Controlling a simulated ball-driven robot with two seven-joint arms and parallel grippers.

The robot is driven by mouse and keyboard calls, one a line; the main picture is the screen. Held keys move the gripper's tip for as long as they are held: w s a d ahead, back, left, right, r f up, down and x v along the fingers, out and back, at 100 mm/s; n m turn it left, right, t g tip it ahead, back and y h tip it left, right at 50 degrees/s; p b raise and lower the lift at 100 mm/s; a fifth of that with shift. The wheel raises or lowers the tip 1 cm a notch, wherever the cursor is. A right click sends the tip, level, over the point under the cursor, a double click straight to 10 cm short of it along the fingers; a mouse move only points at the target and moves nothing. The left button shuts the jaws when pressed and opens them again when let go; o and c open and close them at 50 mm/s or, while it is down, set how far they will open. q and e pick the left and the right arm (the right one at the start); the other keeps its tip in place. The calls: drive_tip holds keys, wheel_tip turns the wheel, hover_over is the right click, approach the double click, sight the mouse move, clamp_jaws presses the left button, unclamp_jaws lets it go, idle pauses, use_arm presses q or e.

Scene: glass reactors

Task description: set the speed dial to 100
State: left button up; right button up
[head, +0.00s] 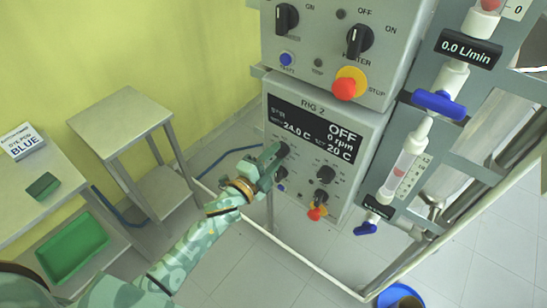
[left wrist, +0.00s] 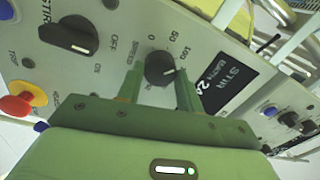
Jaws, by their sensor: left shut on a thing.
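The speed dial (left wrist: 160,68) is a small round black knob with a white mark, on a grey panel with the printed numbers 0, 50 and 100 around it. The white mark lies on its right side in the left wrist view; I cannot read the exact setting. My left gripper (left wrist: 160,82) has its green fingers on either side of the dial and is shut on it. In the head view my left gripper (head: 270,161) reaches the left side of the RIG 2 panel, partly covering the dial (head: 282,149). The display (head: 315,130) reads OFF, 0 rpm. My right gripper is out of view.
A black stir switch (left wrist: 70,36) and a red-and-yellow stop button (left wrist: 18,104) are near the dial. Another control box (head: 330,45) sits above. Glass tubes with blue valves (head: 438,104) stand right. A side table (head: 120,115) stands left.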

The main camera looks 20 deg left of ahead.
use_arm(q)
drive_tip(key=shift+f, duration=0.1)
idle(0.3)
drive_tip(key=o, duration=1)
drive_tip(key=v, duration=1.6)
drive_tip(key=shift+s, duration=0.2)
